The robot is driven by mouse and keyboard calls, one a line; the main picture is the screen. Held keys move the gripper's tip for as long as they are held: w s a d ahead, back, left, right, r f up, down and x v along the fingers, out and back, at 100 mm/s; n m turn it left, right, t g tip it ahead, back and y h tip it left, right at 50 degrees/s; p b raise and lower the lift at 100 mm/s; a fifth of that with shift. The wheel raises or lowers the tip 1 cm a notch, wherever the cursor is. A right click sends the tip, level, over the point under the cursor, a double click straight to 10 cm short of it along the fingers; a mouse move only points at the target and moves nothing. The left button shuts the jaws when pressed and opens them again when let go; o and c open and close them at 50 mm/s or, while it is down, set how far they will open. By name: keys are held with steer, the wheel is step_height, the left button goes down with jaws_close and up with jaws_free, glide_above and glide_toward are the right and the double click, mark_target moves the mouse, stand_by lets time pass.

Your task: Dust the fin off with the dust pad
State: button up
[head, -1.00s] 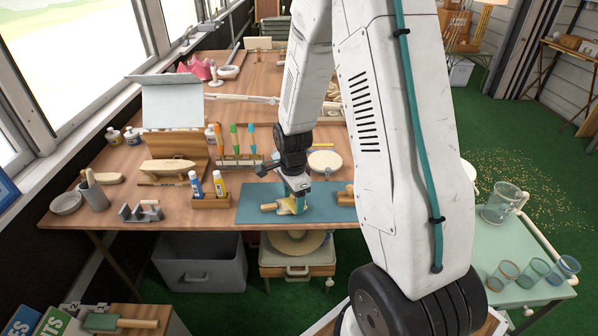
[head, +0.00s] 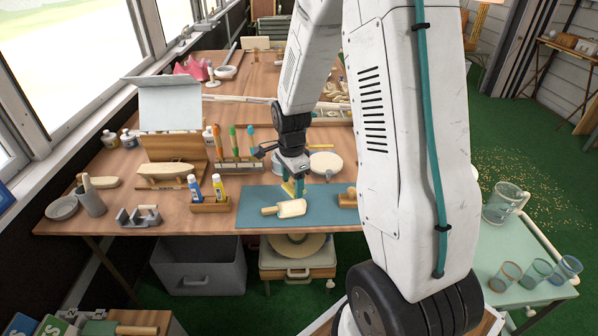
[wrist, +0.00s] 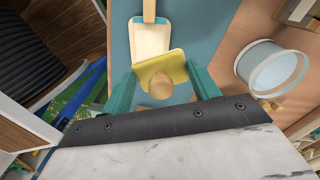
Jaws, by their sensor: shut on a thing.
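The fin (head: 292,208) is a pale, flat piece with a narrow handle-like end pointing left. It lies on the blue mat (head: 252,217). In the wrist view, the fin (wrist: 151,38) extends away from my gripper. My gripper (head: 292,192) is over the mat, just behind the fin. Its teal fingers are shut on the round wooden knob of the yellow dust pad (wrist: 153,68). The pad overlaps the near end of the fin in the wrist view; I cannot tell whether they touch. In the head view the pad is mostly hidden by the fingers.
A wooden block (head: 347,198) sits at the mat's right end. A round pale tub (head: 325,160) stands behind the mat. Glue bottles in a wooden holder (head: 209,205) stand left of it, with upright brushes (head: 240,140) behind. The mat's front left is clear.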

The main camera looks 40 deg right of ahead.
steer(key=shift+r, duration=1.55)
